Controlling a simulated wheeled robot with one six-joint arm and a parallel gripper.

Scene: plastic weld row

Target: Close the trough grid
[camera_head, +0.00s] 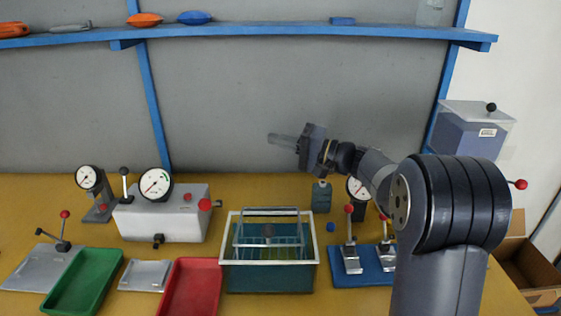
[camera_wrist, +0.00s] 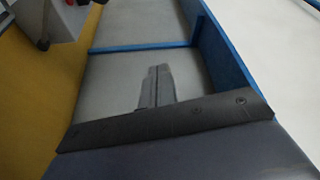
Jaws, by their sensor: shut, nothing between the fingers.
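The trough (camera_head: 268,279) is a dark teal box with a pale rim, standing on the yellow bench in the middle of the head view. Its grid (camera_head: 239,231) is a grey frame with a dark knob. The grid's upper bar stands above the trough rim, so it looks raised and tilted; its exact angle is hard to tell. Teal slats or liquid show behind and below it. My gripper (camera_head: 281,139) is shut and empty, high above the trough, pointing left. Its closed fingers (camera_wrist: 157,87) also show in the wrist view, where the trough is not visible.
A red tray (camera_head: 192,288) and a green tray (camera_head: 82,283) lie left of the trough. A white gauge box (camera_head: 163,217) stands behind them. A blue base with toggle clamps (camera_head: 363,267) is close on the right. A blue shelf (camera_head: 300,31) runs above; air around my gripper is free.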

